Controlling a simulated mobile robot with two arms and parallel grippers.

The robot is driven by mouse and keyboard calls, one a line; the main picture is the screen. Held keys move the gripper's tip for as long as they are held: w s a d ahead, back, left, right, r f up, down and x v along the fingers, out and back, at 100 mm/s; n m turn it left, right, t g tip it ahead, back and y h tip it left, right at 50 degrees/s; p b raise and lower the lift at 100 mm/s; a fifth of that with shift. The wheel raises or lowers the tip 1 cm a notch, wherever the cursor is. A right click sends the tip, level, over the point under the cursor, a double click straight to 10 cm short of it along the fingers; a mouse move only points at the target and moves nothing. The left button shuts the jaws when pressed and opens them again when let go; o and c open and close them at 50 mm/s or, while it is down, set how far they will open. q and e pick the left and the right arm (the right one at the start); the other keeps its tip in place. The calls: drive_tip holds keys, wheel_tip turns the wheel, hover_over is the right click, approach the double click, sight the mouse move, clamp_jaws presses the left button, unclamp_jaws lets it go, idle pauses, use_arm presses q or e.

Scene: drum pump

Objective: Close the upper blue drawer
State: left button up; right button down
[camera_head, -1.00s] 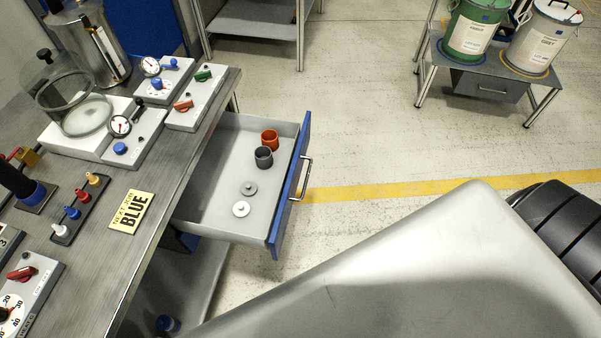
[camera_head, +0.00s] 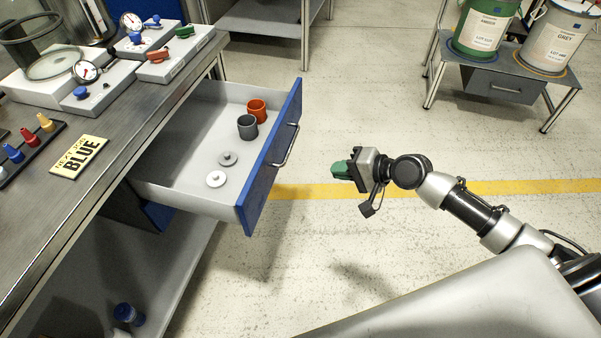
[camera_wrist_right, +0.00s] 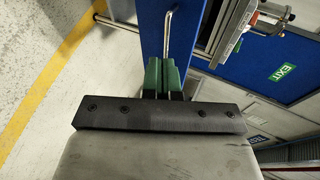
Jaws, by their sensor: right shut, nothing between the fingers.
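The upper blue drawer (camera_head: 270,158) stands pulled out from the workbench, its blue front and metal handle (camera_head: 286,146) facing right. Inside it are an orange cup (camera_head: 257,110), a dark grey cup (camera_head: 247,127), a grey disc (camera_head: 228,158) and a white disc (camera_head: 216,179). My right gripper (camera_head: 338,171) is shut and empty, to the right of the drawer front and apart from it in the head view. In the right wrist view its green fingers (camera_wrist_right: 164,80) are together, with the handle (camera_wrist_right: 170,30) and blue front ahead of them. My left gripper is not in view.
The workbench (camera_head: 120,150) carries gauges, knobs, coloured pegs (camera_head: 45,123) and a yellow BLUE sign (camera_head: 78,157). A blue-capped object (camera_head: 126,313) is on the lower shelf. A stand (camera_head: 500,82) with two drums is at the back right. Floor right of the drawer is clear.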

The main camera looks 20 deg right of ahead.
drive_tip(key=r+x, duration=0.1)
drive_tip(key=x, duration=1.2)
drive_tip(key=shift+w+a+b, duration=0.3)
drive_tip(key=shift+w, duration=0.05)
